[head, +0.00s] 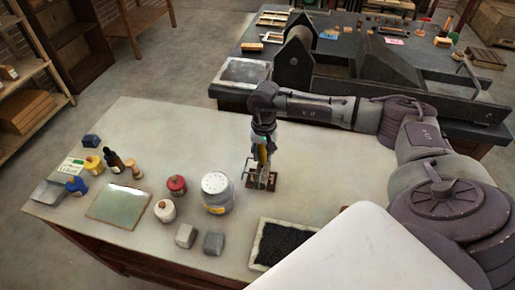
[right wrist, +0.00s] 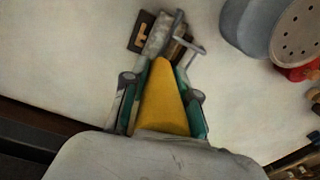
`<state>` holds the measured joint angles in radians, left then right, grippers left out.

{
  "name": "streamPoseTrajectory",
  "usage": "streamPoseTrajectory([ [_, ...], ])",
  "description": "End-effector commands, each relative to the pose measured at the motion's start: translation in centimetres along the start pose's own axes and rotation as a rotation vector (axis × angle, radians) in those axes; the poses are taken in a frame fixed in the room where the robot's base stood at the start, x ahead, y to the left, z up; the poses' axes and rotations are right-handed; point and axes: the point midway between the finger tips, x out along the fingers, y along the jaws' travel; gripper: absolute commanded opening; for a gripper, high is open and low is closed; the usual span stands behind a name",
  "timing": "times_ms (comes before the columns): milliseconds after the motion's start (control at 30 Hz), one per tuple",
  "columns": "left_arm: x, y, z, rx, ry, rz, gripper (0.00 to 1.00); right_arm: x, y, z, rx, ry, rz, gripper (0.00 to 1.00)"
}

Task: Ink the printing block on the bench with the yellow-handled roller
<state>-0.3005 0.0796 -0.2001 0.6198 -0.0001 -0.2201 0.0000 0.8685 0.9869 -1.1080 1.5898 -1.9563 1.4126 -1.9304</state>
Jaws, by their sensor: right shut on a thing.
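My right gripper (head: 262,155) points down over the bench (head: 225,130) and is shut on the yellow handle of the roller. In the right wrist view the yellow-handled roller (right wrist: 165,100) lies between the gripper's fingers (right wrist: 163,98), its grey cylinder and wire frame at the far end. The printing block (head: 262,182), small and dark brown, lies on the bench right under the roller. In the right wrist view the block (right wrist: 138,40) shows a pale raised shape, and the roller's cylinder covers its middle. I cannot tell whether they touch. My left gripper is not in view.
A lidded shaker jar (head: 216,190), a red pot (head: 177,187) and grey blocks (head: 213,243) stand left of the block. A glass slab (head: 119,204) lies farther left. A tray of dark granules (head: 258,243) is at the front. A press (head: 330,70) stands behind on another table.

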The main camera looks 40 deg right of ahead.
Motion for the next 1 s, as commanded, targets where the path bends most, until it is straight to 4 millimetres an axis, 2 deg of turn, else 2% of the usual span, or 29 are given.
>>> streamPoseTrajectory([
  [600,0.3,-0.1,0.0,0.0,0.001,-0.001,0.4,-0.1,3.6,0.7,0.0,-0.003,0.002,0.0],
  [767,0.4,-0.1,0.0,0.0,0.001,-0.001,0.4,-0.1,3.4,0.7,-0.001,-0.003,0.0,0.0],
  [1000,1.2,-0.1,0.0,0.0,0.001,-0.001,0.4,0.0,1.7,0.4,-0.003,-0.003,-0.002,0.0],
])
